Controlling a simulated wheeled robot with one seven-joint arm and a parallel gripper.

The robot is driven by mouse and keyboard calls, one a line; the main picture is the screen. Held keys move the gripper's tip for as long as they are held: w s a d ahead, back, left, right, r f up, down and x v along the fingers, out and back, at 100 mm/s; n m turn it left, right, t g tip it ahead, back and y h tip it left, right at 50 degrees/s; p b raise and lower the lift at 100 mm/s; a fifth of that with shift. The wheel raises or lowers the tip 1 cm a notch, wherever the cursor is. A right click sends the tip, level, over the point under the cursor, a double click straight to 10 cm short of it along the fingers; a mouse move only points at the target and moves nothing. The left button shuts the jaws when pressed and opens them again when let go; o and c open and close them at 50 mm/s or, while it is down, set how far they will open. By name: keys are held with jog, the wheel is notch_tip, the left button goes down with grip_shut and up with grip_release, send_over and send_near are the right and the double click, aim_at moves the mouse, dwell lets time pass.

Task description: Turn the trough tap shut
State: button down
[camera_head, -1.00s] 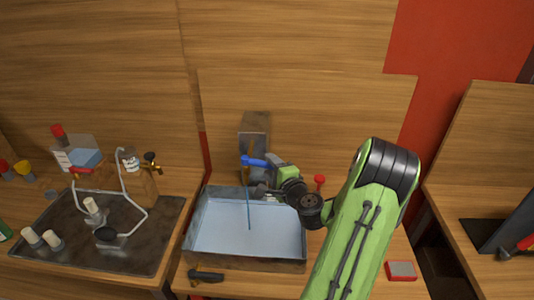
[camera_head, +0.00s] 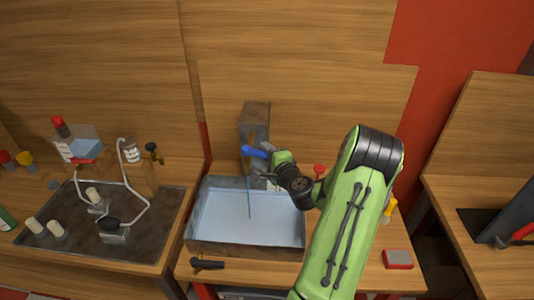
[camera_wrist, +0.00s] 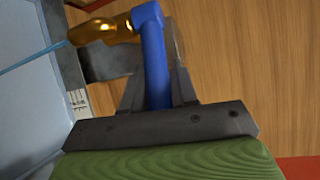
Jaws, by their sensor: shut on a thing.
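The tap has a blue lever (camera_head: 255,151) and sits in front of a grey post above the trough (camera_head: 245,249). In the wrist view the blue lever (camera_wrist: 153,55) stands between my fingers, beside the tap's brass body (camera_wrist: 103,28). A thin blue stream (camera_head: 249,195) runs from the tap down into the trough; it also shows in the wrist view (camera_wrist: 35,57). My gripper (camera_head: 272,158) is shut on the blue lever; its fingers (camera_wrist: 152,93) lie on both sides of it. Pale blue fills the trough's inside.
A grey post (camera_head: 256,120) stands behind the tap against the wooden wall. A dark tool (camera_head: 207,264) lies before the trough. A red knob (camera_head: 319,170) and a red-and-grey block (camera_head: 398,259) are to the right. The left bench holds a tubing rig (camera_head: 115,225).

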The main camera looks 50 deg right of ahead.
jog(key=n+y, duration=0.1)
jog(key=y, duration=0.1)
jog(key=w+d+n+t+y+b, duration=0.1)
jog(key=n+y, duration=0.1)
jog(key=shift+w+d+y, duration=0.1)
jog(key=shift+y, duration=0.3)
jog(key=c, duration=1)
grip_release()
